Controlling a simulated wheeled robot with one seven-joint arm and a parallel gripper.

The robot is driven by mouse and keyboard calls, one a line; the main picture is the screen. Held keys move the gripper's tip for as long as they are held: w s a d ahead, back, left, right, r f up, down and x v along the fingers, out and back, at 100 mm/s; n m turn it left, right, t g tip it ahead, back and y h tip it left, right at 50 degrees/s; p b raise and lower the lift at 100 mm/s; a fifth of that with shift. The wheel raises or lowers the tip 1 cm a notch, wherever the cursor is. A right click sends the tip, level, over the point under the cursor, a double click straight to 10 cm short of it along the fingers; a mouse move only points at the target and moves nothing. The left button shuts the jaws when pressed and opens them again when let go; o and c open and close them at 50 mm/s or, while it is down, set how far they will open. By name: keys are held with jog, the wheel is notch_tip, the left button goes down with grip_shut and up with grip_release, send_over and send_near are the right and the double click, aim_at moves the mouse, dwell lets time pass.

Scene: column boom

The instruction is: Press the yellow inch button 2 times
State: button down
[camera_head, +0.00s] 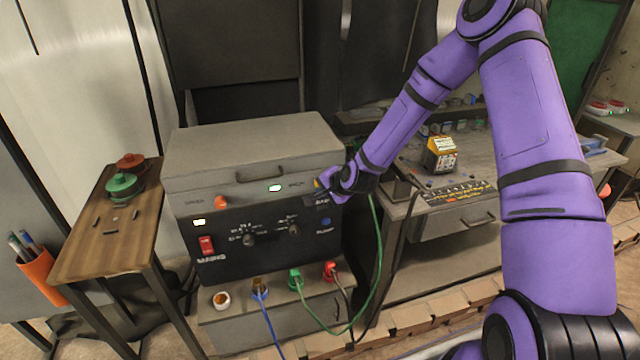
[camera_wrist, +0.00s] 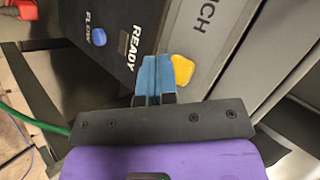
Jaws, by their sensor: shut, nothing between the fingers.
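The yellow inch button (camera_wrist: 182,70) sits on the grey face of the control box (camera_head: 255,150), near part of its label reading "NCH". In the head view only a small yellow patch of the button (camera_head: 317,183) shows, the rest hidden by my gripper (camera_head: 326,184). In the wrist view my gripper (camera_wrist: 155,78) has its blue fingertips together and empty. They appear just left of the yellow button, over the edge of the black panel by the word "READY". I cannot tell whether they touch the panel or the button.
A blue button (camera_wrist: 98,37) marked "FLOW", a red switch (camera_head: 206,244) and black knobs are on the black panel. An orange button (camera_head: 221,202) is at the box's left. Blue, green (camera_head: 374,250) and black cables hang below. A workbench (camera_head: 425,190) stands right.

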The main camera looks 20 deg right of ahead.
jog(key=shift+s, duration=0.1)
jog(key=s, duration=0.5)
dwell(0.6)
dwell(2.4)
jog(key=shift+s, duration=1.9)
jog(key=w, duration=0.8)
jog(key=shift+w, duration=0.4)
jog(key=shift+w, duration=0.15)
dwell(0.8)
